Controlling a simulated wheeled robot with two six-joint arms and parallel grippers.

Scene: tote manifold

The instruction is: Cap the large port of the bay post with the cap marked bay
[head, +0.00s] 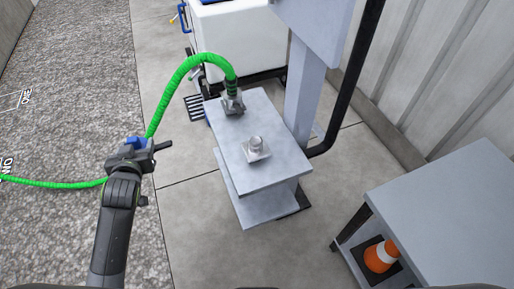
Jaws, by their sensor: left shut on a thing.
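My left gripper (140,150) is at the left, over the gravel and apart from the grey stand. It is shut on a small blue piece (134,141), mostly hidden by the jaws. I cannot read any marking on it, so I cannot tell if it is the bay cap. The grey stand (283,172) has two metal fittings on its top plate. The near one is a short, round, bare port (256,143) on a square base. The far fitting (233,104) has a green hose (185,70) joined to it. My right gripper is out of view.
The hose arches from the far fitting down behind my left gripper, then runs to the left edge. A grey post (306,95) and black pipe (352,85) rise behind the stand. A grey table (450,205) stands at right, an orange cone (380,256) beneath it. A white cabinet (240,38) is behind.

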